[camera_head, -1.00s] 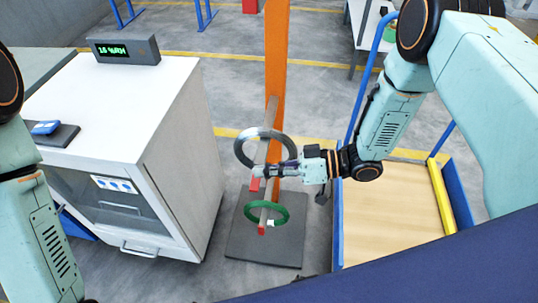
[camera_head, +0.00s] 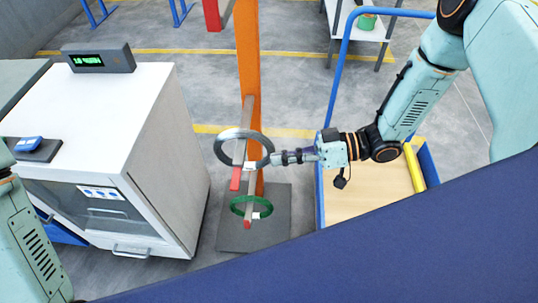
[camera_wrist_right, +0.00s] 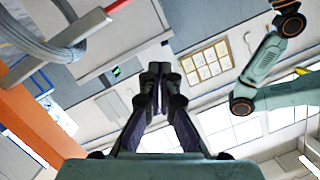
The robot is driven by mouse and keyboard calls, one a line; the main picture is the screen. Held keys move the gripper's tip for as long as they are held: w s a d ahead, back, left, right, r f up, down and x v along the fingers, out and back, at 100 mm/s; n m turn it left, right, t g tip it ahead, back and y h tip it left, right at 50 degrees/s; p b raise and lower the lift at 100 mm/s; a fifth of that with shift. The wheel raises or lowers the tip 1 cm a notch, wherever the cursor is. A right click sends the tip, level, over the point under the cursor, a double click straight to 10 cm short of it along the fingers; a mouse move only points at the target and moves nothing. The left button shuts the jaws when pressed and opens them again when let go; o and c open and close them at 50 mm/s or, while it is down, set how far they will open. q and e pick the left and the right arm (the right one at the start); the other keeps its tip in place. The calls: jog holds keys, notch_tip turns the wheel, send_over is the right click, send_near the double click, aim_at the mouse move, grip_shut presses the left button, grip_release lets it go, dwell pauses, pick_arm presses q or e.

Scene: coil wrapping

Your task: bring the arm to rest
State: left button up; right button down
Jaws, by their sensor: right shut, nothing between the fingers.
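My right gripper (camera_head: 275,158) points left in the head view, with its fingers together and empty. Its tips are at the right rim of a grey ring-shaped coil (camera_head: 222,152); whether they touch it, I cannot tell. The coil hangs on a bar of the orange post (camera_head: 248,60). In the right wrist view, the shut fingers (camera_wrist_right: 152,85) show in the middle and the coil (camera_wrist_right: 40,42) is apart from them at upper left. My left arm shows at the left edge of the head view, its gripper out of the frame.
A green ring (camera_head: 237,211) hangs on a lower bar, above the dark base plate (camera_head: 280,215). A white cabinet (camera_head: 165,150) with a display (camera_head: 98,58) stands at left. A blue-framed cart (camera_head: 345,203) stands under my right arm. Grey floor is open behind.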

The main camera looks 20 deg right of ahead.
jog(key=shift+d, duration=0.25)
jog(key=shift+s, duration=0.1)
dwell(0.3)
notch_tip(320, 180, down, 10)
jog(key=s+d+m+t+h, duration=0.2)
jog(key=m+t+h, duration=0.1)
jog(key=m+h, duration=0.5)
jog(key=s+d+f+g+h, duration=0.1)
jog(key=s+g+h, duration=0.2)
jog(key=s, duration=0.7)
jog(key=s+d+f+m+g+h+b, duration=0.1)
jog(key=s+g+h, duration=0.3)
jog(key=s, duration=0.7)
jog(key=shift+s+d+f+b, duration=0.25)
jog(key=shift+d+f+b, duration=0.05)
jog(key=shift+d+f, duration=0.45)
